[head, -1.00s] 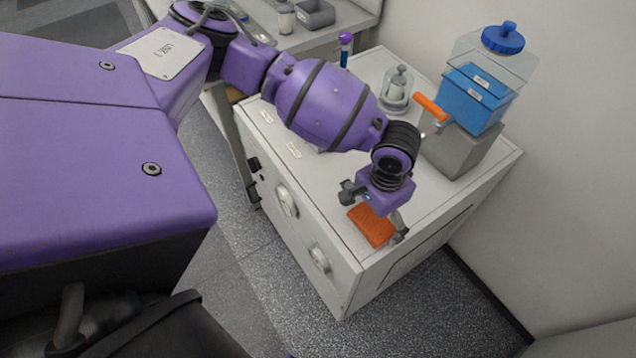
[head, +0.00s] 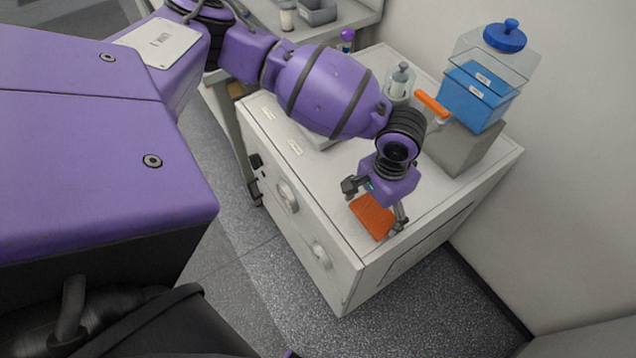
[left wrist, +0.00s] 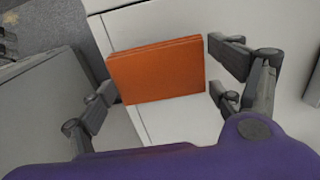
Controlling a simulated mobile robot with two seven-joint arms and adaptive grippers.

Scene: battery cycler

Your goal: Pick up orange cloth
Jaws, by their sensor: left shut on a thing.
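The orange cloth (head: 372,217) is a flat folded rectangle near the front corner of the white cabinet top. It also shows in the left wrist view (left wrist: 157,72), spanning the space between my fingers. My left gripper (head: 374,207) is over it, pointing down, and is shut on the cloth by its two opposite edges. In the left wrist view the fingertips (left wrist: 163,92) meet the cloth's left and right ends. I cannot tell whether the cloth is clear of the top. My right gripper is not in view.
The white cabinet (head: 345,255) has its front edge close to the cloth. A wall rises at the right.

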